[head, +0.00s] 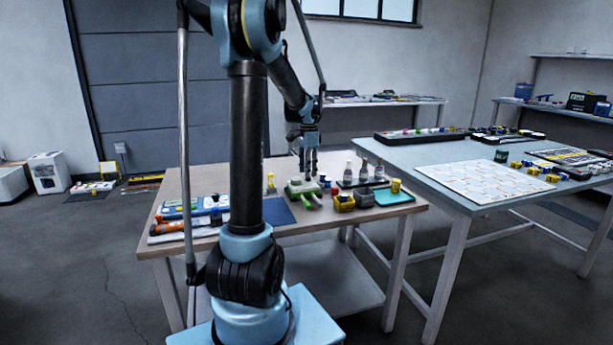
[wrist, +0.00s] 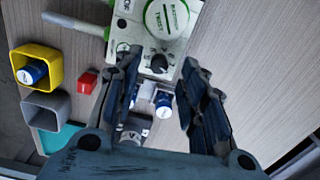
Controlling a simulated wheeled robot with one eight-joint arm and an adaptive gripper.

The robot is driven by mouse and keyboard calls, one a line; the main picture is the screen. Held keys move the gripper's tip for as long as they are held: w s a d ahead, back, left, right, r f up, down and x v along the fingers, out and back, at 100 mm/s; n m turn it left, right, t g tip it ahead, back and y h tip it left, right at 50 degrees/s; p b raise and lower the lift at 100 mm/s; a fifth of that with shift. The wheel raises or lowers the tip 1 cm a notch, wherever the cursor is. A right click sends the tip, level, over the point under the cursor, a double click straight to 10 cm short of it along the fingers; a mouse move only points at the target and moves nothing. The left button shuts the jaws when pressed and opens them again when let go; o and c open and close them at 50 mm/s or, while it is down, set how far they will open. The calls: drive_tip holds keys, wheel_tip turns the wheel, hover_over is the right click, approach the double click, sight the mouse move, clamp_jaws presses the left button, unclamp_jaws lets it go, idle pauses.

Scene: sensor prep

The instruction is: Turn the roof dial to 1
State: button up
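A small green and white device (head: 301,188) sits on the wooden table; it also shows in the wrist view (wrist: 125,30). My gripper (head: 308,173) points down above the device. In the wrist view its fingers (wrist: 160,58) are apart with nothing held, and the black knob appears between the fingertips. I cannot tell whether they touch it.
Beside the device stand a yellow square holder (wrist: 53,54) with a blue cylinder, a grey holder (wrist: 27,108) and a red block (wrist: 87,81). Several bottles (head: 348,171) stand in a dark rack behind to the right. A second table (head: 400,152) adjoins at right.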

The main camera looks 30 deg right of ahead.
sight(308, 179)
drive_tip(key=shift+f, duration=1.2)
clamp_jaws()
drive_tip(key=shift+n, duration=2.1)
unclamp_jaws()
drive_tip(key=shift+w, duration=0.1)
